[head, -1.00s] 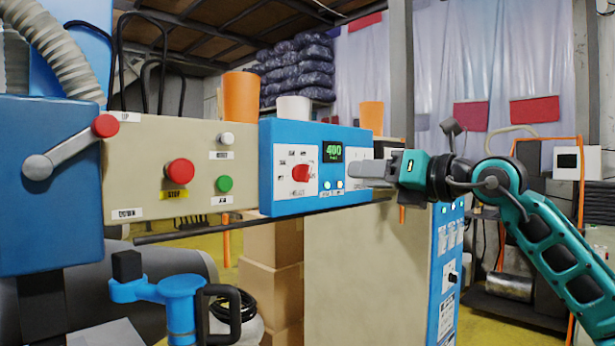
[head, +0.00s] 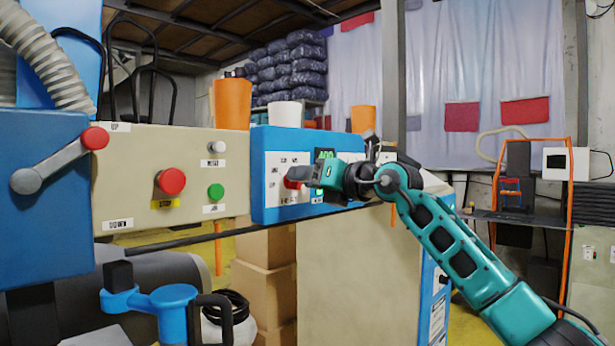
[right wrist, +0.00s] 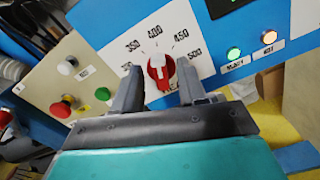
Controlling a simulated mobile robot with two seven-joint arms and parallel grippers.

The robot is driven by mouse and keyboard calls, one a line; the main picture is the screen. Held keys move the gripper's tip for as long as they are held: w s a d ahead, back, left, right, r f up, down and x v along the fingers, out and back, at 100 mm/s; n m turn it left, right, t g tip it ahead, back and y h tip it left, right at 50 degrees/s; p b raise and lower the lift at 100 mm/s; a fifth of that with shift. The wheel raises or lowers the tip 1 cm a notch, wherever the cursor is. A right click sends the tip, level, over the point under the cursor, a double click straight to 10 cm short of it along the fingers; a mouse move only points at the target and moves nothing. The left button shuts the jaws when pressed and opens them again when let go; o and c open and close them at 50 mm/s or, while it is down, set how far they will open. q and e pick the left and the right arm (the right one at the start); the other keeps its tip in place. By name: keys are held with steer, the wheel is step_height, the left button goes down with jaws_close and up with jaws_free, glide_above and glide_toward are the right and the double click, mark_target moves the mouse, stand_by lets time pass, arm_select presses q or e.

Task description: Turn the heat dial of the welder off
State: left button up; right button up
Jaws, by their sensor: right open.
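The red heat dial (right wrist: 160,69) sits on a white panel of the blue welder box (head: 258,185), with printed numbers around it. In the right wrist view its white pointer is tilted, but I cannot tell exactly which mark it meets. In the head view the dial (head: 292,179) is partly hidden by my right gripper (head: 306,175). My right gripper also shows in the right wrist view (right wrist: 160,88); its two fingers are apart, one on each side of the dial. I cannot tell if they touch it. A green display (head: 325,155) is partly covered. My left gripper is not in view.
Left of the welder, a beige panel has a red stop button (head: 171,181), a green button (head: 216,191) and a white button (head: 217,147). A grey lever (head: 60,160) is at far left. Orange cups (head: 233,104) stand on top. A dark bar runs below the panels.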

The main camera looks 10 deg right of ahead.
steer(key=shift+c, duration=0.5)
jaws_close()
